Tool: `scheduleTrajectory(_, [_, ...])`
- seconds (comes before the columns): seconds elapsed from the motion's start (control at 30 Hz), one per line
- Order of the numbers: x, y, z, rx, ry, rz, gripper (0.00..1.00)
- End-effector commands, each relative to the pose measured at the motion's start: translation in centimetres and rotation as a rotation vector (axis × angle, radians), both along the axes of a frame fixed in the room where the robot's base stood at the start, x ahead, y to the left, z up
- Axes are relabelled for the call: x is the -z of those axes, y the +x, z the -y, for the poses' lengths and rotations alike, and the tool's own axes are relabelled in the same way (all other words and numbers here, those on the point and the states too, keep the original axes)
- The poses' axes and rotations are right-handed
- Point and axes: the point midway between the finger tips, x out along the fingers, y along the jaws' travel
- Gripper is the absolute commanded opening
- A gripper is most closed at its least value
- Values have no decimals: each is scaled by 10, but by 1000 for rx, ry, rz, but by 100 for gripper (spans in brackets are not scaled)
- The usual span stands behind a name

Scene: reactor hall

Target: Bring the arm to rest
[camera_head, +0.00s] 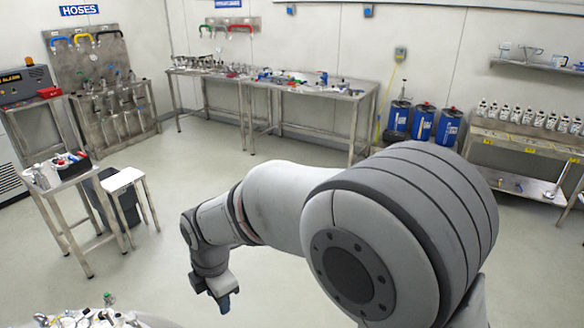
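My arm (275,205) reaches from the lower right toward the middle left of the head view, bent downward at its wrist. My gripper (222,300) hangs at the arm's end, pointing down over open floor. It is small and dark here, and I cannot make out its fingers well enough to tell whether it is open or shut. I see nothing clearly held in it.
A cluttered surface (150,322) shows at the lower left edge, near my gripper. A small steel table (75,182) and a white-topped stool (122,179) stand at left. Long workbenches (300,92), blue drums (422,122) and bottle shelves (520,140) line the walls. The middle floor is clear.

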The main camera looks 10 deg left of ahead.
Motion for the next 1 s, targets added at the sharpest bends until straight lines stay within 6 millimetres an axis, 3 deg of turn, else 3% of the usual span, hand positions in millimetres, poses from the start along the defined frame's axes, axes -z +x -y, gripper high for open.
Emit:
scheduleTrajectory(0.03, [-15, 18, 34, 163, 20, 5, 41])
scheduleTrajectory(0.1, [-31, 34, 77, 387, 43, 6, 41])
scheduleTrajectory(0.27, [-61, 48, 176, 897, 103, 10, 41])
scheduleTrajectory(0.4, [-77, 38, 257, 1342, 166, 14, 41])
scheduleTrajectory(0.6, [-83, -1, 350, 1949, 276, 18, 41])
scheduleTrajectory(0.8, [-77, -38, 397, 2355, 368, 20, 41])
scheduleTrajectory(1.0, [-74, -50, 408, 2481, 399, 18, 41])
